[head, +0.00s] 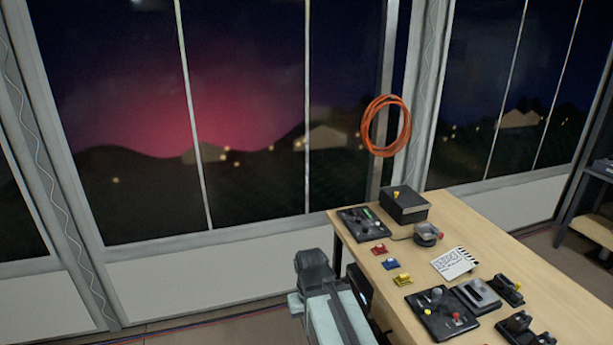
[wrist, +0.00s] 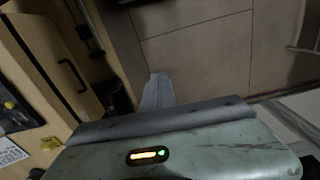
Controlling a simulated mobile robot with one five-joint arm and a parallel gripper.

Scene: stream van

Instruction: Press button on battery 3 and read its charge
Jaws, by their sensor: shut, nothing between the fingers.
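In the wrist view my gripper (wrist: 157,88) points away over the floor. Its grey fingers are together with nothing between them. The broad grey-green casing in front is part of my own arm and carries a small lit orange and green display. In the head view my arm stands at the left edge of the table, and its fingertips cannot be made out. I cannot pick out battery 3, its button or a charge reading in either view. A dark unit with a small blue light (head: 362,296) shows beside the table; I cannot tell what it is.
An orange cable coil (head: 385,126) hangs by the window. In the wrist view, open floor (wrist: 205,55) lies beyond my gripper.

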